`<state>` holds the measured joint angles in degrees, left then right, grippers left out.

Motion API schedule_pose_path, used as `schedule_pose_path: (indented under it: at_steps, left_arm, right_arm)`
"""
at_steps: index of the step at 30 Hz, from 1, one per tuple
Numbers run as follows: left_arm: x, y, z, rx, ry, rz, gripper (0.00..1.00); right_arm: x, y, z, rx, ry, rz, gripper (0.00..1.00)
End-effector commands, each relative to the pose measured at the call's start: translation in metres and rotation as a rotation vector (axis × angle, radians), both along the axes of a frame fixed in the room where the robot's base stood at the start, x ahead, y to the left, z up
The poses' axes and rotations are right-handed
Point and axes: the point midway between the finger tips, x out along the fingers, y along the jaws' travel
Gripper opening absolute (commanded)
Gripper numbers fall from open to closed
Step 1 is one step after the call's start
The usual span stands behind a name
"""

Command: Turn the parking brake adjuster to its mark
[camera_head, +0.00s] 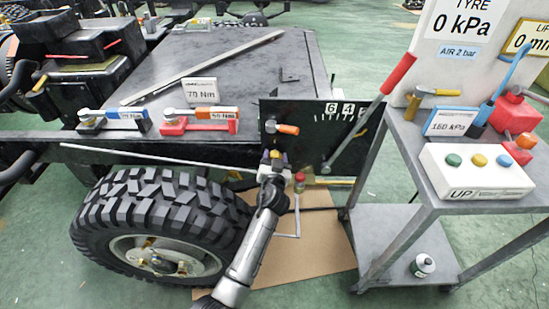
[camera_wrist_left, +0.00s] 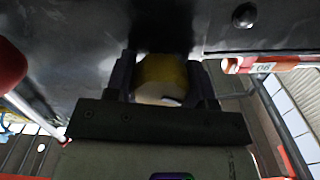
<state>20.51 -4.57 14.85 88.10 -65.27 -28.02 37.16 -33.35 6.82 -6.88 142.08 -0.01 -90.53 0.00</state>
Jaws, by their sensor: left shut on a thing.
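My left gripper (camera_head: 273,158) is at the lower edge of a black panel (camera_head: 340,150) with white numbers and tick marks. In the left wrist view its two dark fingers stand on either side of a round yellow, brass-like knob (camera_wrist_left: 163,75), and it is shut on it. This knob appears to be the parking brake adjuster. The gripper hides most of it in the head view, and I cannot make out its mark. My right gripper is in neither view.
An orange-handled tool (camera_head: 286,129) sits on the panel just above my gripper. A long red-handled lever (camera_head: 400,73) slants close on the right. A knobbly tyre (camera_head: 160,215) is at the left. A grey cart (camera_head: 450,200) with a button box stands at the right.

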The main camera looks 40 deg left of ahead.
Motion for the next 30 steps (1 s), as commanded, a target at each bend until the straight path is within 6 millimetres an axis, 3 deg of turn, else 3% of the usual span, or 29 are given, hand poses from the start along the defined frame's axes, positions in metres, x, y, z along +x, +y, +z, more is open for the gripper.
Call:
schedule_pose_path:
  at_steps: [5, 17, 30]
  left_arm:
    - [0.0, 0.0, 0.0, 0.0, 0.0, 0.0, 0.26]
    - [0.0, 0.0, 0.001, 0.08, 0.063, 0.0, 0.26]
    - [-0.001, 0.001, 0.001, 0.392, 0.309, 0.0, 0.26]
  right_arm:
    - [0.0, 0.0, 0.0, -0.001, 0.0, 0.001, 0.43]
    - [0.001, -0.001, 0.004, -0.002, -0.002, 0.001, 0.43]
    - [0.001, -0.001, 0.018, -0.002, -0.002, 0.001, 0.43]
